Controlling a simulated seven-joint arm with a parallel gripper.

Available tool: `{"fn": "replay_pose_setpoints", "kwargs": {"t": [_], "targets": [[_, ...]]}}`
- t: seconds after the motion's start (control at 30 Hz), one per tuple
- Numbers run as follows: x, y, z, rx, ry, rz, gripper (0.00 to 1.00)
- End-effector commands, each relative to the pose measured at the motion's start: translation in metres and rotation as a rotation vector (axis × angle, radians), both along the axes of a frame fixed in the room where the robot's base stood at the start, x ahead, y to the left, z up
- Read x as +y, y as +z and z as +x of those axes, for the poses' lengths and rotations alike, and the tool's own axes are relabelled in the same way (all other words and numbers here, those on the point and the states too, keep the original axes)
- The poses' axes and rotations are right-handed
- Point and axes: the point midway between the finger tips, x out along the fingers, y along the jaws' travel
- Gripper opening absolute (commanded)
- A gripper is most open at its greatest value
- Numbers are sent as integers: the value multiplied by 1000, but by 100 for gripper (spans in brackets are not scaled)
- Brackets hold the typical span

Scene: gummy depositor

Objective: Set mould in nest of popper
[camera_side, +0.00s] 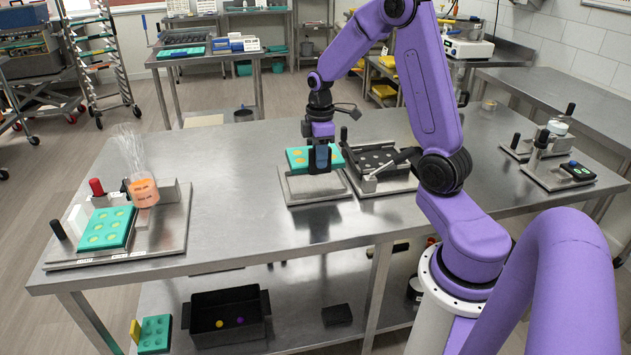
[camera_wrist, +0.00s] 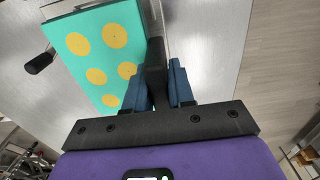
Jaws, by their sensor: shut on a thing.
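The teal mould (camera_side: 299,157) with yellow-filled round cavities is at the back of a pale grey slab (camera_side: 316,190) in the side view; I cannot tell whether it touches the slab. The mould also fills the left of the wrist view (camera_wrist: 85,62). My gripper (camera_side: 321,160) points down at the mould's right end. Its blue fingers (camera_wrist: 162,88) are shut on a dark upright tab (camera_wrist: 156,68) at the mould's edge. The popper (camera_side: 378,158) stands just right of the slab, with a dark nest showing several pale spots and a lever. My gripper hides part of the mould.
At the table's left, a depositor base plate (camera_side: 165,240) carries another teal mould (camera_side: 104,228) and an orange-filled cup (camera_side: 144,192). A station with a dark keypad (camera_side: 577,170) stands at the right. The steel table (camera_side: 235,205) is clear between depositor and slab.

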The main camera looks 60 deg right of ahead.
Motion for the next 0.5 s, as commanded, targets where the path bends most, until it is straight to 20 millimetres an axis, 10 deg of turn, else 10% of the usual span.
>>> {"fn": "replay_pose_setpoints", "kwargs": {"t": [0.13, 0.17, 0.23, 0.5], "targets": [[0, 0, 0, 0, 0, 0, 0], [0, 0, 0, 0, 0, 0, 17], [0, 0, 0, 0, 0, 0, 0], [-12, 2, -3, -1, -5, 0, 0]]}}
